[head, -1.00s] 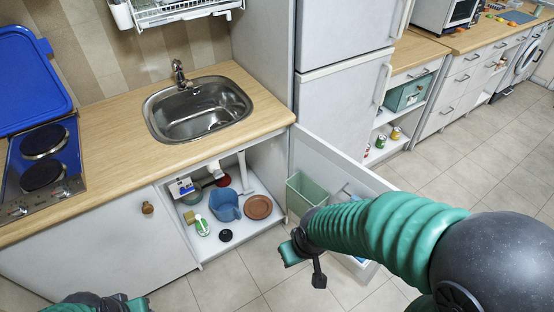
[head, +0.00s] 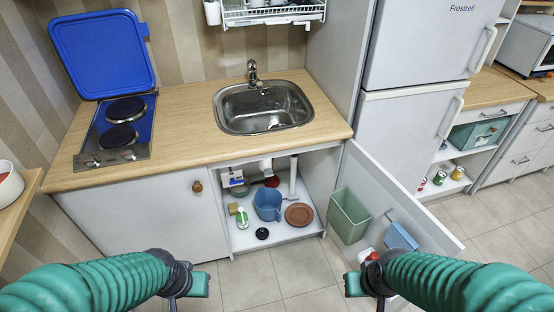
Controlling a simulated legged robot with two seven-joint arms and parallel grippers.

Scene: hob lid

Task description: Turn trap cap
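The open cabinet under the sink shows a white pipe (head: 293,176) and a short white fitting (head: 265,166) below the basin. A red round piece (head: 272,181) sits near the fitting; I cannot tell whether it is the trap cap. A small black round piece (head: 262,233) lies at the front of the cabinet floor. My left gripper (head: 190,284) is low, in front of the closed cabinet door. My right gripper (head: 364,285) is low, by the open door. Both are away from the pipes, with no object seen in them. Their finger gaps do not show clearly.
The cabinet floor holds a blue jug (head: 267,205), a brown dish (head: 299,214) and a green-white bottle (head: 242,217). The open door (head: 395,200) juts out right, carrying a green bin (head: 349,215). Tiled floor (head: 290,268) is clear between my grippers.

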